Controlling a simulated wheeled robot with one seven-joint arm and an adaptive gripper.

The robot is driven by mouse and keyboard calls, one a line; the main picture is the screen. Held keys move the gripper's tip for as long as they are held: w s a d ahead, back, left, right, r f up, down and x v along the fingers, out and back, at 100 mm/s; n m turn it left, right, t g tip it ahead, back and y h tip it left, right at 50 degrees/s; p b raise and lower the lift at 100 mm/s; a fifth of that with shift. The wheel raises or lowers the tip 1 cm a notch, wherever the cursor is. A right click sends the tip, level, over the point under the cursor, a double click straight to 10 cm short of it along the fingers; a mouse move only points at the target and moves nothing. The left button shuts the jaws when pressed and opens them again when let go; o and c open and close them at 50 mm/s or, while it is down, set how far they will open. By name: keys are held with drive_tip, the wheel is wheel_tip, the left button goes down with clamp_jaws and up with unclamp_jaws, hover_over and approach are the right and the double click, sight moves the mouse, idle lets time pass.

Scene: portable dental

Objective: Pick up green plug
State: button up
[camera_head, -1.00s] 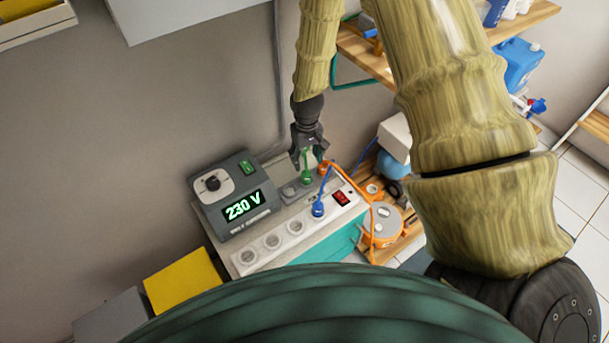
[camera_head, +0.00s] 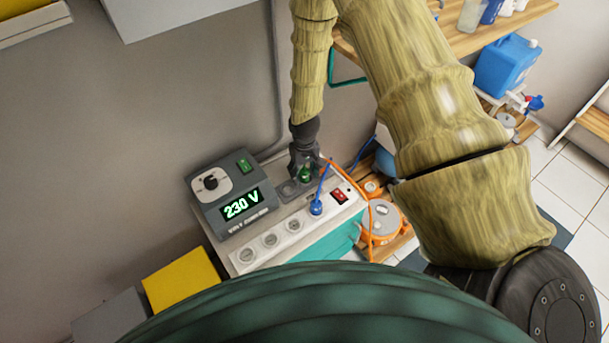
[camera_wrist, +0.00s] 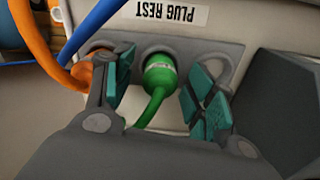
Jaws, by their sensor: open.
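The green plug (camera_wrist: 160,72) sits in the middle hole of the grey plug rest (camera_wrist: 210,50), with its green cable curving down toward my wrist in the wrist view. My gripper (camera_wrist: 160,95) is open, with one finger on each side of the plug and a visible gap to both. The left finger lies in front of the orange plug (camera_wrist: 98,62) and partly hides it. In the head view the green plug (camera_head: 305,174) shows just below my gripper (camera_head: 303,165), partly covered by it.
A blue plug (camera_head: 316,207) stands in the white power strip (camera_head: 292,234) with a red switch. The voltage unit (camera_head: 235,195) reading 230 V is to the left. Blue and orange cables run close to the left finger. An orange cable reel (camera_head: 380,222) is at right.

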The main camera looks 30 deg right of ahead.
sight(304, 169)
drive_tip(key=c, duration=1.2)
drive_tip(key=shift+r, duration=5)
